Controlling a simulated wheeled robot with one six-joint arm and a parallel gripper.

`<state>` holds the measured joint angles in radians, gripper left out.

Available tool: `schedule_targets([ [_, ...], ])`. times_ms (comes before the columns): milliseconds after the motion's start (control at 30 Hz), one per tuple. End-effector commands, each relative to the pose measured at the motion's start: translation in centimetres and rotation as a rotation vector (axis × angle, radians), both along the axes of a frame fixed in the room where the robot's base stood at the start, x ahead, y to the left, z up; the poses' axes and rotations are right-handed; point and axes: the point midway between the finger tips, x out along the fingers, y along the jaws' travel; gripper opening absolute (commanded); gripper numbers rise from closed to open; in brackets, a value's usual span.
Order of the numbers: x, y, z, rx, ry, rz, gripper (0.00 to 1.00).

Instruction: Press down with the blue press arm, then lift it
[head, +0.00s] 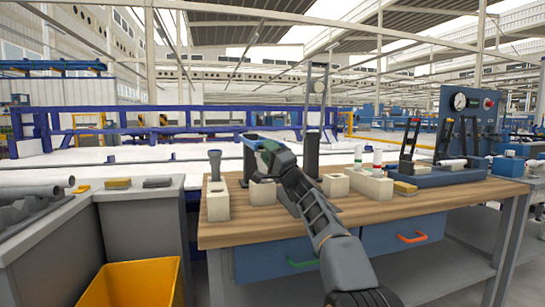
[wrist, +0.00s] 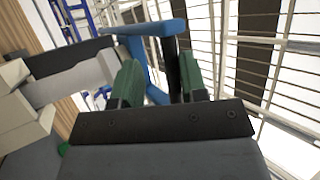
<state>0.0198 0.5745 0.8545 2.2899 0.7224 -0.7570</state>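The blue press arm (head: 252,138) shows in the head view as a short blue piece at the far side of my gripper (head: 268,150), above the workbench. In the wrist view the blue press arm (wrist: 150,27) has a bar across the top and a part that drops between my two green fingers. The fingers of my gripper (wrist: 160,80) stand apart, with the blue part in the gap. I cannot tell whether they touch it. A dark upright post (head: 312,155) stands right of my gripper. My arm hides part of the press.
The wooden workbench (head: 400,205) holds several cream blocks (head: 217,200), a blue fixture (head: 435,178) and a gauge panel (head: 470,115) at right. A grey bench (head: 140,200) and a yellow bin (head: 130,285) stand at left. Drawers with green and orange handles face me.

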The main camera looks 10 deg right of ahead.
Motion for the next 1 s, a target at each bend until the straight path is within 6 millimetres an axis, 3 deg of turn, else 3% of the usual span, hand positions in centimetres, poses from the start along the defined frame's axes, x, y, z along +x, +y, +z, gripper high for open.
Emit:
schedule_targets([
  [267,-1.5,-1.1,-1.1,0.001,0.000,-0.001,0.39],
  [1000,-8.9,-6.2,-6.9,0.000,0.001,0.000,0.39],
])
